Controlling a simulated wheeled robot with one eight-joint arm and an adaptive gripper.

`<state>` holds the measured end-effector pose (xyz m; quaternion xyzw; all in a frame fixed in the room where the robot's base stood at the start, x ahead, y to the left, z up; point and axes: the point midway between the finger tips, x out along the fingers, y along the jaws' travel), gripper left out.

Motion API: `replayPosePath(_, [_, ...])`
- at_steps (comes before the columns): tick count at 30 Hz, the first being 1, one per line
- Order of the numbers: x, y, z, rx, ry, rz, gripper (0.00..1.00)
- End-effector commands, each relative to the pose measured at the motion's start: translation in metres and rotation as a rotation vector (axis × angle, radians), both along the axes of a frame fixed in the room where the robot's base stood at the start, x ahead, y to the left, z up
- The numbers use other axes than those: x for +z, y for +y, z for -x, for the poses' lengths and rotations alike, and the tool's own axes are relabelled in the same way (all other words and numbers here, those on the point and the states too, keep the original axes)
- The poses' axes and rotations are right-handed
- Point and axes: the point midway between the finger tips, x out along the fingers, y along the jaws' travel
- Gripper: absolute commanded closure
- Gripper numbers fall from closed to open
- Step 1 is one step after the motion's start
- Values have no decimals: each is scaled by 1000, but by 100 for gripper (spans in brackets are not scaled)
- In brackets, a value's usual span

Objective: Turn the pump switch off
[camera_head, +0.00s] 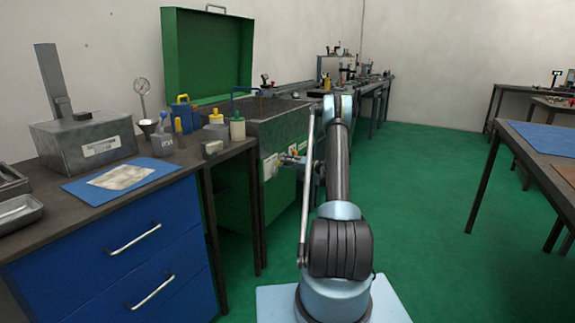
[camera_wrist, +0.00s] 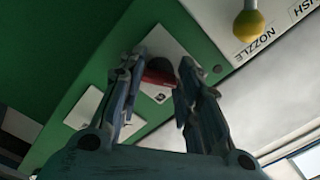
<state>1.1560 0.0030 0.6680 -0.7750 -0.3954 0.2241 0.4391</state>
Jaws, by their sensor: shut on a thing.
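The pump switch shows in the wrist view as a dark rounded knob (camera_wrist: 186,68) with a red part (camera_wrist: 158,77) beside it, on a pale plate (camera_wrist: 165,38) fixed to a green panel. My gripper (camera_wrist: 163,72) reaches up to it with one finger on each side and is shut on the switch. The fingers hide part of the knob, and its setting cannot be read. In the head view my gripper (camera_head: 290,159) is at the front of the green machine, by a pale plate (camera_head: 270,166); the switch itself is too small to make out there.
A yellow knob (camera_wrist: 249,24) hangs close to a label reading "NOZZLE" in the wrist view. Another pale plate (camera_wrist: 88,107) is on the green panel. In the head view the machine's tank (camera_head: 262,118) and the blue drawer bench (camera_head: 120,240) stand left of my arm.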

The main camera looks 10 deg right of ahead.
Motion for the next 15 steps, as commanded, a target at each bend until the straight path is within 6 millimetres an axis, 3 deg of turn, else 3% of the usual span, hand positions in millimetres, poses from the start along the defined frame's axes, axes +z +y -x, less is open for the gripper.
replayPosePath(4, [-2,-1,-1,-2,1,3,92])
replayPosePath(5, [-2,-1,-1,-3,1,3,66])
replayPosePath(7, [-2,-1,-1,-3,1,3,51])
replayPosePath(15, [0,-1,-1,-2,1,1,48])
